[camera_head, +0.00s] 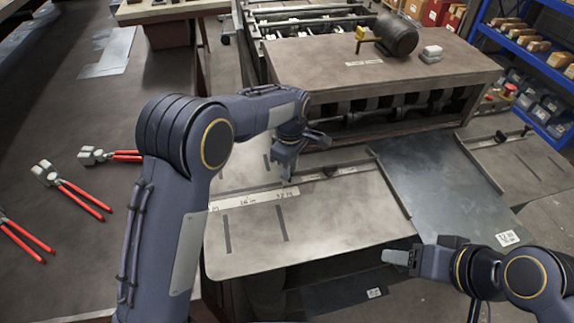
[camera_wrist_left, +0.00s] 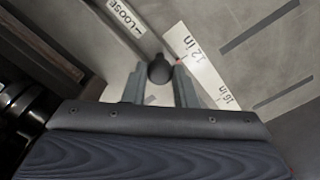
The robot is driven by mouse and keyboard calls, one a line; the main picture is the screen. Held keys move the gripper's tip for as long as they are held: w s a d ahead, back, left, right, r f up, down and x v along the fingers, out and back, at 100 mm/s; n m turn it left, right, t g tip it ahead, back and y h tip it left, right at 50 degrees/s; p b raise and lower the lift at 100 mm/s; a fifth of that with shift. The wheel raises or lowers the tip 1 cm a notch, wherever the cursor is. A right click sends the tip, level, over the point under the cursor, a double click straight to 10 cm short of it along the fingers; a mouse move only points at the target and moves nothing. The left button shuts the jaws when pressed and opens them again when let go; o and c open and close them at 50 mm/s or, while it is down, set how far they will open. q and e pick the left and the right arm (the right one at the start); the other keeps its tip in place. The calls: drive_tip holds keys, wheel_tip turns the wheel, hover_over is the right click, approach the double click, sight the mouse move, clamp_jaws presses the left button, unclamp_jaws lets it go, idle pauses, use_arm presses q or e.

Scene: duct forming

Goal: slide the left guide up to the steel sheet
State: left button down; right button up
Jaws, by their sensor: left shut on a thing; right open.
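The steel sheet (camera_head: 440,185) lies dark and flat on the feed table, with a white label near its front right corner. The left guide (camera_head: 392,188) is a thin rail along the sheet's left edge; whether a narrow gap remains I cannot tell. A bar runs left from it to my left gripper (camera_head: 287,181). In the left wrist view, my left gripper (camera_wrist_left: 160,85) is shut on a black knob (camera_wrist_left: 159,68), beside a bar marked LOOSE (camera_wrist_left: 126,17). My right gripper (camera_head: 398,257) is open and empty, near the table's front edge.
A ruler strip (camera_head: 245,200) with inch marks crosses the feed table (camera_head: 300,235). The forming machine (camera_head: 380,75) stands behind, with a motor (camera_head: 397,35) on top. Red-handled tools (camera_head: 80,195) lie on the left bench. Blue shelves (camera_head: 535,60) stand at the right.

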use_arm(q)
drive_tip(key=shift+d, duration=0.15)
drive_tip(key=c, duration=1.2)
unclamp_jaws()
drive_tip(key=shift+r, duration=0.1)
wheel_tip(320, 180, up, 8)
drive_tip(key=shift+f+b, duration=0.15)
drive_tip(key=shift+b, duration=0.3)
